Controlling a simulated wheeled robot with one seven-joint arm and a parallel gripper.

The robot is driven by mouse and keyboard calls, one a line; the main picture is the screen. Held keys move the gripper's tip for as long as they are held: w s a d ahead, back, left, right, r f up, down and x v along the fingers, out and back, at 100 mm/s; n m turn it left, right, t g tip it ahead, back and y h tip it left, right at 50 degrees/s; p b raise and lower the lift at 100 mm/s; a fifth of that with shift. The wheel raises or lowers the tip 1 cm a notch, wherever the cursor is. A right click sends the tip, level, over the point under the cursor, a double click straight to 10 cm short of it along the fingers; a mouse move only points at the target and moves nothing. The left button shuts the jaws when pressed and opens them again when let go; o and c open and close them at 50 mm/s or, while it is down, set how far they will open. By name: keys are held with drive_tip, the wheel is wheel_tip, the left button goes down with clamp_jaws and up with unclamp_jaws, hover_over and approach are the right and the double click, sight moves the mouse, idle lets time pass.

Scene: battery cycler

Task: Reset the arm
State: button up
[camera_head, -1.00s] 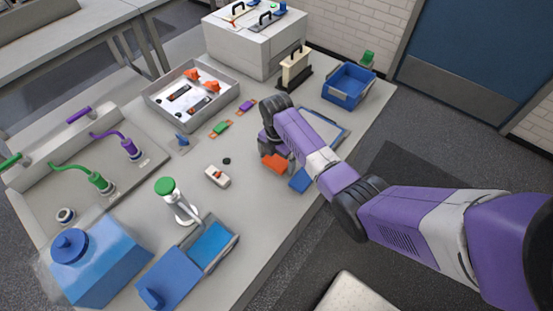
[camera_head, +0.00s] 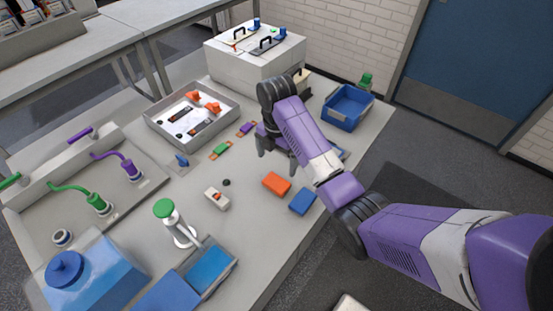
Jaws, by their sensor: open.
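My purple arm reaches in from the right over the bench. My gripper (camera_head: 276,150) hangs above the bench, open, with dark fingers pointing down. Nothing shows between the fingers, though the arm hides part of them. An orange block (camera_head: 277,183) and a blue block (camera_head: 302,202) lie on the bench in front of the gripper, apart from it.
A grey tray (camera_head: 160,139) with orange parts and dark cells stands left of my gripper. Behind are a white box unit (camera_head: 240,68) and a blue bin (camera_head: 345,121). Small green and purple parts lie nearby. A green-topped stand (camera_head: 178,228) and blue container (camera_head: 85,270) occupy the front left.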

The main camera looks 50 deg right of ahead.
idle(0.6)
drive_tip(key=w+a+r+m+t+h, duration=0.1)
drive_tip(key=w+r+m+t+h, duration=0.3)
drive_tip(key=w+m+t, duration=0.6)
drive_tip(key=s+a+r+m+t+b, duration=0.1)
drive_tip(key=s+a+r+m+t, duration=0.15)
drive_tip(key=s+a+m, duration=0.35)
drive_tip(key=s+a+r+m+t, duration=0.2)
drive_tip(key=s+a+m+t, duration=0.1)
drive_tip(key=s+a, duration=0.5)
drive_tip(key=s+a+r+y, duration=0.1)
drive_tip(key=s+a+y, duration=0.1)
drive_tip(key=s, duration=1.1)
drive_tip(key=s+a+r+y+b, duration=0.1)
drive_tip(key=s+a, duration=0.4)
drive_tip(key=s, duration=0.9)
drive_tip(key=shift+s+a+r+n+g+y+b, duration=0.25)
drive_tip(key=shift+a+r+n+g+y+b, duration=0.1)
drive_tip(key=shift+r+y, duration=0.15)
